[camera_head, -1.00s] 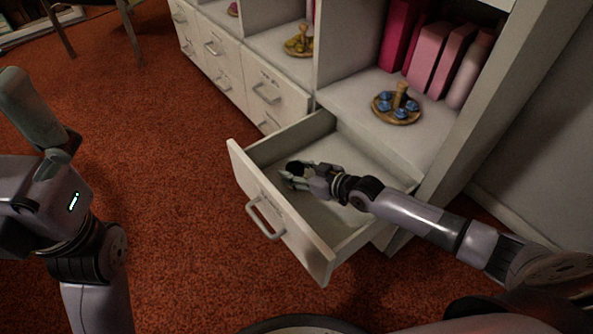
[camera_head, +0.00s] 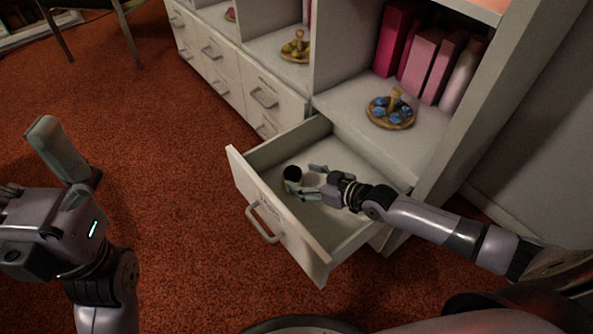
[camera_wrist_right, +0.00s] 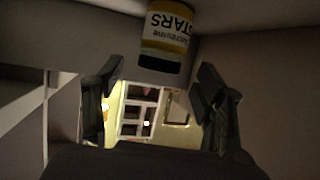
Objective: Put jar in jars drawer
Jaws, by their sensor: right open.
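The jar (camera_head: 291,176), with a dark end and a pale body, is inside the open drawer (camera_head: 335,254), near its front panel. In the right wrist view the jar (camera_wrist_right: 168,30) shows a white and yellow label with upside-down "STARS" lettering. My right gripper (camera_head: 307,181) is low inside the drawer, open, its fingers pointing at the jar. In the wrist view the jar lies beyond the fingertips, apart from them. Whether the jar rests fully on the drawer floor is hard to tell. My left gripper (camera_head: 66,160) is over the carpet at left; its opening is unclear.
A white shelf unit stands along the back, with closed drawers (camera_head: 262,95) to the left of the open one. On the shelf are a round wooden stand with blue pieces (camera_head: 391,110) and pink boxes (camera_head: 424,58). Red carpet (camera_head: 180,210) lies clear at left.

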